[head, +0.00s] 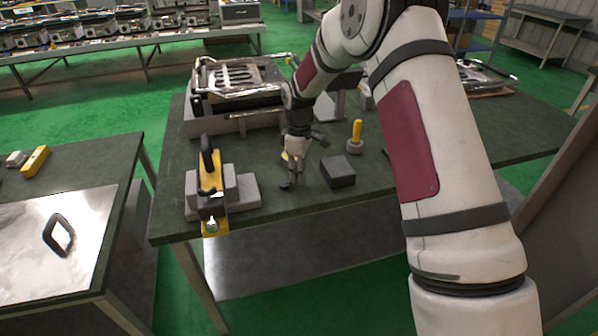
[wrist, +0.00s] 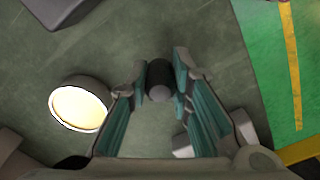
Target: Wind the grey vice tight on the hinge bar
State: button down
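The grey vice (head: 245,190) sits near the table's front left corner in the head view. The yellow hinge bar (head: 212,220), with a black handle (head: 207,158), lies across it and hangs over the front edge. My gripper (head: 293,186) points down just right of the vice, low over the table. In the wrist view its fingertips (wrist: 160,72) stand apart, one on each side of a short dark cylinder (wrist: 159,80) with a grey round end. Contact with it is unclear. A pale corner of the vice (wrist: 182,146) shows behind one finger, and part of the yellow bar (wrist: 300,151) at lower right.
A round cream-topped piece (wrist: 80,106) stands close beside the fingers. A dark block (head: 338,171) and a yellow-handled piece (head: 356,133) stand right of my gripper. A metal appliance (head: 236,86) is behind.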

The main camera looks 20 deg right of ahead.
jog(key=shift+s, duration=0.15)
jog(key=m, duration=0.2)
jog(key=s+m, duration=0.1)
jog(key=m, duration=0.1)
jog(key=s+m, duration=0.1)
jog(key=shift+a+m, duration=0.35)
jog(key=shift+m, duration=0.05)
jog(key=m, duration=0.1)
jog(key=s+a+m, duration=0.1)
jog(key=m, duration=0.1)
jog(key=shift+m, duration=0.3)
jog(key=m, duration=0.2)
jog(key=shift+s+a+m, duration=0.3)
jog(key=shift+s+a, duration=0.05)
jog(key=m, duration=0.1)
jog(key=a+m, duration=0.1)
jog(key=m, duration=0.1)
jog(key=a+m, duration=0.1)
jog(key=m, duration=0.1)
jog(key=shift+s, duration=0.25)
jog(key=m, duration=0.1)
jog(key=a+m, duration=0.1)
jog(key=m, duration=0.1)
jog(key=shift+a+m, duration=0.15)
jog(key=shift+m, duration=0.15)
jog(key=shift+w+a+m, duration=0.2)
jog(key=shift+a+m, duration=0.15)
jog(key=shift+m, duration=0.65)
